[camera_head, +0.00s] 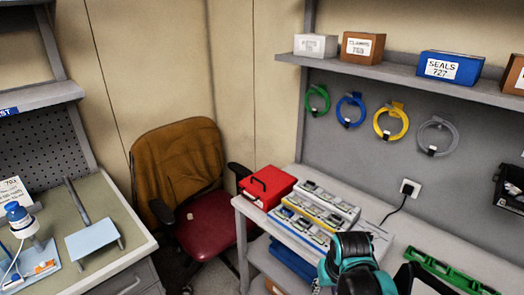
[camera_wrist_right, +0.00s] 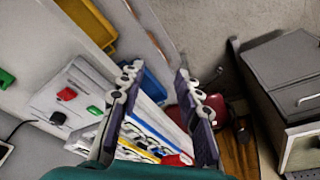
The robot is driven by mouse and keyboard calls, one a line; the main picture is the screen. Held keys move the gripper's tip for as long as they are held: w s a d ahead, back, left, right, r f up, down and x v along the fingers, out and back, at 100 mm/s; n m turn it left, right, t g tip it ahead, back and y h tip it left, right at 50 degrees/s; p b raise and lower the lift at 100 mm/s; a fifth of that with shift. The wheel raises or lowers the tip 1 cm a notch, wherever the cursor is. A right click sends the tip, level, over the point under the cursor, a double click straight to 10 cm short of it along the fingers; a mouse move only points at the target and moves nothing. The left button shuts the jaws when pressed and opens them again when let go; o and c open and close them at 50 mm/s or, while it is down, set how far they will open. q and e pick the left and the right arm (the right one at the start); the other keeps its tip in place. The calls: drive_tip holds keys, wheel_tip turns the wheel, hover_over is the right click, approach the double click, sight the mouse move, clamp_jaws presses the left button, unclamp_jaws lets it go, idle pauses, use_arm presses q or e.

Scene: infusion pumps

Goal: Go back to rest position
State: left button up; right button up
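My right gripper (camera_head: 347,248), dark with teal parts, is at the lower middle right of the head view, over the near side of the workbench with the trays. In the right wrist view its two fingers (camera_wrist_right: 157,75) stand apart with nothing between them, so it is open and empty. Its fingertips are in front of the white, blue and yellow trays in that view. My left gripper is not in view.
The bench (camera_head: 399,248) carries a red box (camera_head: 266,187), several small-parts trays (camera_head: 322,203) and a green rail (camera_head: 447,270). A maroon chair (camera_head: 212,221) stands in the corner. A second desk (camera_head: 128,236) is at left; a shelf (camera_head: 400,73) with boxes hangs above.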

drive_tip(key=s+r+t, duration=0.3)
drive_tip(key=s+t, duration=0.1)
drive_tip(key=s, duration=0.3)
drive_tip(key=shift+s+r+t, duration=0.15)
drive_tip(key=shift+s+t, duration=0.15)
drive_tip(key=shift+s, duration=0.1)
idle(0.4)
